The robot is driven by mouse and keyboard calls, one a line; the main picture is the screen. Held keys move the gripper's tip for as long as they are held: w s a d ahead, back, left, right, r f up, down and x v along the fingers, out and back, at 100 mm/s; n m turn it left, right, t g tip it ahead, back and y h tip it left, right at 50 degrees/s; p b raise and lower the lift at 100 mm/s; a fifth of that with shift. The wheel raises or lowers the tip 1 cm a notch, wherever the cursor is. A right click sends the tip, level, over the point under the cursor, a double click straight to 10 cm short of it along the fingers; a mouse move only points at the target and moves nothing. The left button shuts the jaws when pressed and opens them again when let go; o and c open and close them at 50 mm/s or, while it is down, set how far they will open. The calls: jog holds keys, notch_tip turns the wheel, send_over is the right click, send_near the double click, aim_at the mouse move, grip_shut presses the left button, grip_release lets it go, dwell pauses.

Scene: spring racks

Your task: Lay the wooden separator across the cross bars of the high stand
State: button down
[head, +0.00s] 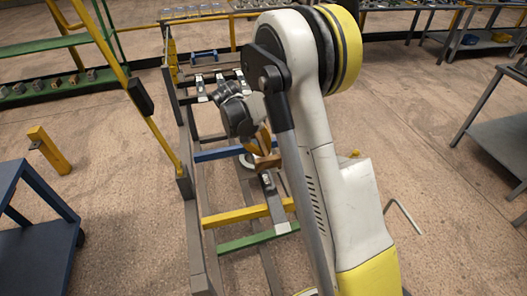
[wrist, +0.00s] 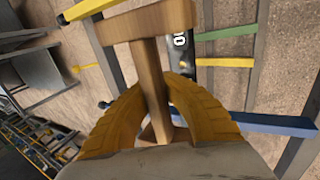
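The wooden separator is a light brown I-shaped piece, a bar with a wider block at each end; its far block (wrist: 145,22) shows large in the wrist view. My gripper (wrist: 156,84) has yellow ribbed fingers closed on both sides of its middle bar. In the head view my gripper (head: 263,142) hangs over the long grey metal stand (head: 194,215), with part of the separator showing just below the fingers. The stand has blue (head: 222,154), yellow (head: 235,217) and green (head: 245,242) cross bars. The separator appears to be above these bars; my arm hides part of the stand.
A dark blue table (head: 40,240) stands at the left, and a yellow post (head: 48,150) near it. A green-and-yellow shelf (head: 60,85) with small parts is behind. A grey table (head: 500,140) stands at the right. Bare floor lies between these.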

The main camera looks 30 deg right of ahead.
jog(key=shift+f+b, duration=2.15)
jog(key=shift+f, duration=0.75)
jog(key=shift+f+b, duration=0.4)
jog(key=shift+b, duration=0.2)
jog(key=shift+r, duration=0.1)
jog(key=shift+b, duration=0.3)
dwell(1.5)
jog(key=shift+a, duration=0.1)
dwell(2.5)
